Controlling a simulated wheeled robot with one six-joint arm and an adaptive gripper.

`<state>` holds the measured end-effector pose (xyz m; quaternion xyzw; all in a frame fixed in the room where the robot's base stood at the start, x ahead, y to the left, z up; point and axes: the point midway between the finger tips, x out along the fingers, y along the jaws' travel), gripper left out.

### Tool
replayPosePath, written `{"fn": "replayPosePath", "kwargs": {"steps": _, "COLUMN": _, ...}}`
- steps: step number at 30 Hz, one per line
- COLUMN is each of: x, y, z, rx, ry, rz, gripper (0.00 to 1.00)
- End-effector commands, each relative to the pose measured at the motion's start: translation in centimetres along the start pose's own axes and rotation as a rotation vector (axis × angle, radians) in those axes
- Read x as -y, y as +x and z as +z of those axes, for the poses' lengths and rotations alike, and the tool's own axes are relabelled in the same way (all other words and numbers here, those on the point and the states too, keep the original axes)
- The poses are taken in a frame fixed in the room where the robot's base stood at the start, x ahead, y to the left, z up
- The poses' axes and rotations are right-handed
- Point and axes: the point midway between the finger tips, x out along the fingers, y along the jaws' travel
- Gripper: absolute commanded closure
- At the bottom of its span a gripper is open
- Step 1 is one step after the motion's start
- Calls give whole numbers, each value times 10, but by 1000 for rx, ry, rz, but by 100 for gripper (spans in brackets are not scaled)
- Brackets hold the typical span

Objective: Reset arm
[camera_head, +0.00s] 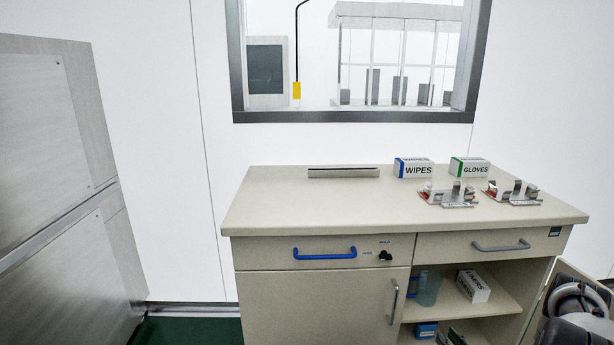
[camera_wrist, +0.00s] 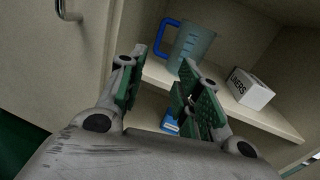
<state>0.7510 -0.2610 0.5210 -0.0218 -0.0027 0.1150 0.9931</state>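My gripper (camera_wrist: 166,82) shows in the wrist view with its two green-padded fingers apart and nothing visible between them. It faces the open shelves of the beige cabinet (camera_head: 312,210). A clear jug with a blue handle (camera_wrist: 190,48) stands on the upper shelf (camera_wrist: 262,117), beyond the fingers. A white box with dark lettering (camera_wrist: 249,89) sits to its right. In the head view, grey parts of my arm show at the lower right corner, by the open compartment; the fingertips cannot be made out there.
A WIPES box (camera_head: 413,168), a GLOVES box (camera_head: 469,167) and metal fixtures (camera_head: 450,195) stand on the counter. The cabinet has a blue drawer handle (camera_head: 325,254) and a closed left door (camera_head: 322,305). A blue item (camera_wrist: 170,124) sits lower down. The counter's left half is mostly clear.

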Motion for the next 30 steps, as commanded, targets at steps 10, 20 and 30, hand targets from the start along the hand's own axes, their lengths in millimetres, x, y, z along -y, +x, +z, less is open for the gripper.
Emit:
{"fn": "replayPosePath", "kwargs": {"steps": 10, "x": -34, "y": -13, "z": -14, "rx": -68, "ry": 38, "rz": 119, "gripper": 66}}
{"fn": "replayPosePath", "kwargs": {"steps": 20, "x": -104, "y": -54, "z": -12, "rx": -152, "ry": 106, "rz": 356, "gripper": 66}}
{"fn": "replayPosePath", "kwargs": {"steps": 30, "x": -138, "y": -102, "z": 76, "rx": -221, "ry": -4, "rz": 812, "gripper": 66}}
